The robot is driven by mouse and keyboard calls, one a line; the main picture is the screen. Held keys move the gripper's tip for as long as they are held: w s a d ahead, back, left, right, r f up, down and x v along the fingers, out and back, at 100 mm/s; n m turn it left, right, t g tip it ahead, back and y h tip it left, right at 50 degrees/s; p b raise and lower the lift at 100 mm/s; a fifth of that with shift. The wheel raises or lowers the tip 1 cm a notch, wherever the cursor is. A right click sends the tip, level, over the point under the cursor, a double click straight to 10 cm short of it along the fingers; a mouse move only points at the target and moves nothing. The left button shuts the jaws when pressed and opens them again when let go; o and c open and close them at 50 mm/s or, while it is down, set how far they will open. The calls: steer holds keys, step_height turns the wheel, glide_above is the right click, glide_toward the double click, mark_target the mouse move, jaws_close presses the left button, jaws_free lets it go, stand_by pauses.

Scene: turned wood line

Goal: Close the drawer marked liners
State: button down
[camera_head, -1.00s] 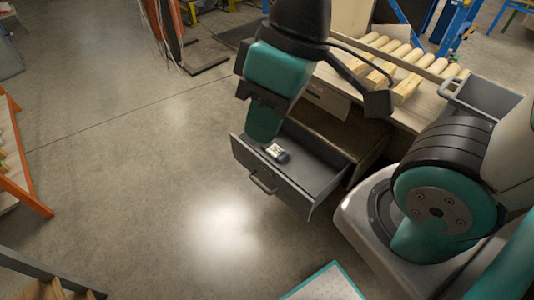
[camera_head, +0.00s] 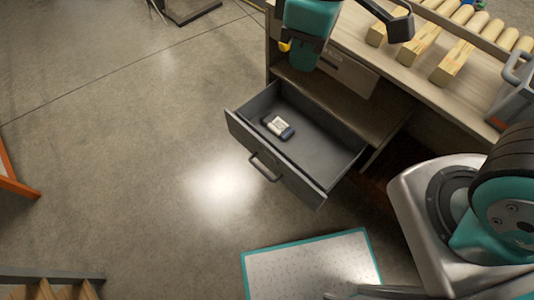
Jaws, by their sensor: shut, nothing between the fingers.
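An open grey drawer (camera_head: 290,178) sticks out of the wooden workbench, low down, with a dark bar handle (camera_head: 265,167) on its front. No liners marking can be read on it. A small dark item with a white label (camera_head: 278,127) lies inside, near the left end. My gripper (camera_head: 327,62), teal and black, is at the top of the view, in front of the bench and beyond the drawer in the picture. It is shut and empty, apart from the drawer's handle and front.
Wooden blocks (camera_head: 418,45) and rollers lie on the bench top (camera_head: 395,70). A grey bin (camera_head: 515,95) stands at the right. A teal-edged white panel (camera_head: 310,265) is at the bottom. The floor left of the drawer is clear.

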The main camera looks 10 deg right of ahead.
steer(key=w+a+f+n+t+h+b, duration=0.1)
steer(key=w+a+f+n+h+b, duration=0.2)
steer(key=f, duration=0.6)
steer(key=w+a+f+n+h+b, duration=0.1)
steer(key=a+f+n+h+b, duration=0.15)
steer(key=a+f, duration=0.45)
steer(key=s+a+f+n+t+h+b, duration=0.2)
steer(key=f+n+b, duration=0.15)
steer(key=f, duration=0.65)
steer(key=s+a+f+n+t+h+b, duration=0.1)
steer(key=a+f+n+t+h+b, duration=0.2)
steer(key=f, duration=0.7)
steer(key=n+y, duration=0.2)
glide_toward(270, 152)
steer(key=shift+h, duration=0.25)
steer(key=f, duration=0.1)
steer(key=w+d+f, duration=0.1)
steer(key=f, duration=0.1)
steer(key=w+d+f, duration=0.1)
steer(key=f, duration=0.1)
steer(key=shift+d, duration=0.25)
steer(key=shift+w+d, duration=0.25)
steer(key=shift+d, duration=0.1)
steer(key=shift+w+d, duration=0.25)
